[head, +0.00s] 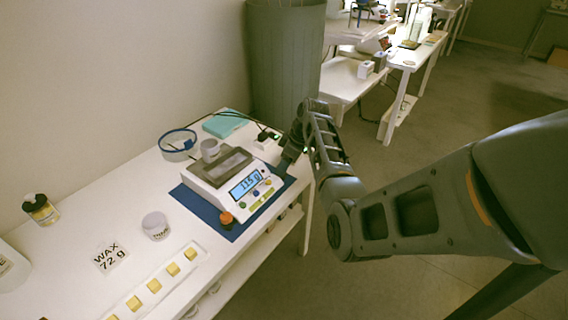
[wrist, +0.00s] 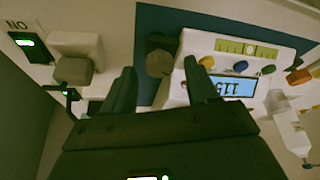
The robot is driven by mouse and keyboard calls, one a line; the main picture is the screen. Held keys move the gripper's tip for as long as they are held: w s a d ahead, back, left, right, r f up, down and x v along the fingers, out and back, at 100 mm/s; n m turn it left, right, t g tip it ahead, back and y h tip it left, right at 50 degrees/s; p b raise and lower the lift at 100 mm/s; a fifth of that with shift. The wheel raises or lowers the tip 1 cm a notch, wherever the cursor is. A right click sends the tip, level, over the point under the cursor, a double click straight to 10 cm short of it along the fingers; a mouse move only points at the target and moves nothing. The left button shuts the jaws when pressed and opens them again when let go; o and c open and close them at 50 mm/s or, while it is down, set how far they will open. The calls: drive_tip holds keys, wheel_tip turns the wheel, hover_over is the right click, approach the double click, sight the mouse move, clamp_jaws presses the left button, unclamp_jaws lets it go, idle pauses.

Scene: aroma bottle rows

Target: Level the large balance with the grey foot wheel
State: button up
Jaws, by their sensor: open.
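The large balance (head: 218,180) is white with a lit display and stands on a blue mat (head: 196,203). In the wrist view, the grey foot wheel (wrist: 160,56) shows at the balance's corner, and the display (wrist: 232,86) appears upside down. A yellow-green level strip (wrist: 236,47) with a pale bubble is on the panel. An orange foot wheel (head: 226,218) is at the other front corner. My gripper (wrist: 162,82) is open, its fingers pointing toward the grey wheel and lying on either side of it in the picture. Contact cannot be told.
A clear cup (head: 155,226), a WAX 72 g card (head: 110,257) and a strip of yellow cubes (head: 154,286) lie left of the balance. A blue-rimmed ring (head: 178,143) and a teal block (head: 224,124) are behind it. A large bin (head: 285,60) stands beyond the table.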

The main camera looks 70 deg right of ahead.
drive_tip(key=v, duration=0.7)
drive_tip(key=shift+b, duration=0.3)
drive_tip(key=shift+s, duration=0.15)
